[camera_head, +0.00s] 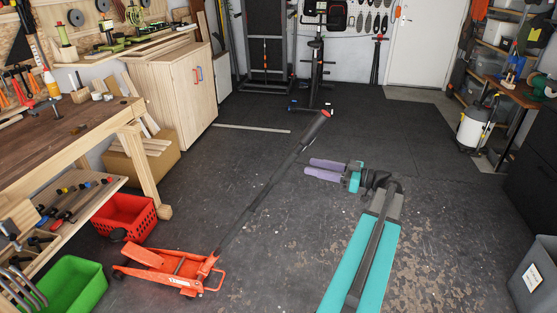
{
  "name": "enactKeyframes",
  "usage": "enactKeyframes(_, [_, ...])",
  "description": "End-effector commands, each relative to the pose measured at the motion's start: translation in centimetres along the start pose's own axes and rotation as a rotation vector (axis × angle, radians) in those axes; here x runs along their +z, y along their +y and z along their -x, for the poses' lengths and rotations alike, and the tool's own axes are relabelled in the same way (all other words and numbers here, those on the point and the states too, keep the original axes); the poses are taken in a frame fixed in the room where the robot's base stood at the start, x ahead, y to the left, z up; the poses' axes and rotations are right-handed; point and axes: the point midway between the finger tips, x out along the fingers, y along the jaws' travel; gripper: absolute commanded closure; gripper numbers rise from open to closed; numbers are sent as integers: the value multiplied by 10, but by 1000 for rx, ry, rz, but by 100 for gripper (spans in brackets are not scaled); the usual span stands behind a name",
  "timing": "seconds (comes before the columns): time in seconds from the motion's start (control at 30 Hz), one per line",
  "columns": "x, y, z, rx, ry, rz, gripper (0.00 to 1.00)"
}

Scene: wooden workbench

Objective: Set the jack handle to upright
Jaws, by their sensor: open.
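The orange-red floor jack (172,268) stands on the dark floor at the lower left of the head view. Its long black handle (265,190) rises from the jack's right end and leans up to the right. The handle's tip (320,118) is red and black. My gripper (318,169) has two purple fingers that are spread apart and point left. It is empty, at the end of my teal arm. The fingers are to the right of the handle's upper part, apart from it in the picture.
A wooden workbench (60,137) stands at the left. Under it are a red crate (124,215) and a green bin (72,285). An exercise bike (316,60) stands at the back. A grey bin (535,275) is at the lower right. The middle floor is clear.

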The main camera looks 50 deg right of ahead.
Motion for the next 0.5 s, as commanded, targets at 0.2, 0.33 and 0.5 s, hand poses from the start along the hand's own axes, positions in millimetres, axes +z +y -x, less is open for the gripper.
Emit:
enactKeyframes(0.2, [0,0,-8,-2,-1,-1,59])
enactKeyframes(0.33, [0,-1,-19,-2,-1,-1,59])
enactKeyframes(0.5, [0,-1,-41,-3,-1,-2,59])
